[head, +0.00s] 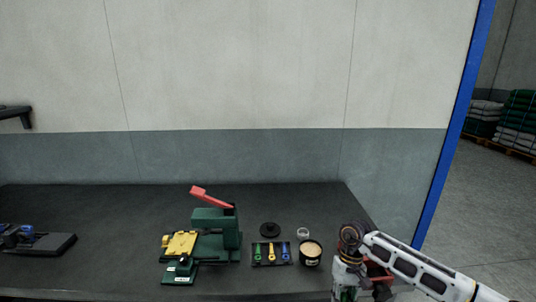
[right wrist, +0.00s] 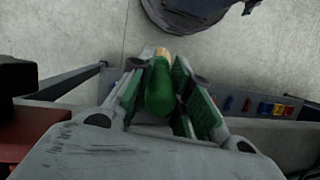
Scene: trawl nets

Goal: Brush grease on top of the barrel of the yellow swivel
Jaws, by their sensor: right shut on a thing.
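The yellow swivel (head: 271,252) lies between a green one and a blue one on a small black tray (head: 271,263) on the bench. A black tub of pale tan grease (head: 311,250) stands just right of the tray. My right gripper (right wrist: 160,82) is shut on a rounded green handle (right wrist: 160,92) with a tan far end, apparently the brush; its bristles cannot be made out. In the head view the right gripper is low at the bench's right end, apart from the tray and tub, and partly cut off. My left gripper is out of view.
A green press (head: 215,222) with a red lever and yellow block (head: 180,243) stands left of the tray. A black disc (head: 270,229) and small clear ring (head: 303,232) lie behind it. A dark device (head: 40,241) sits far left. The bench's back is clear.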

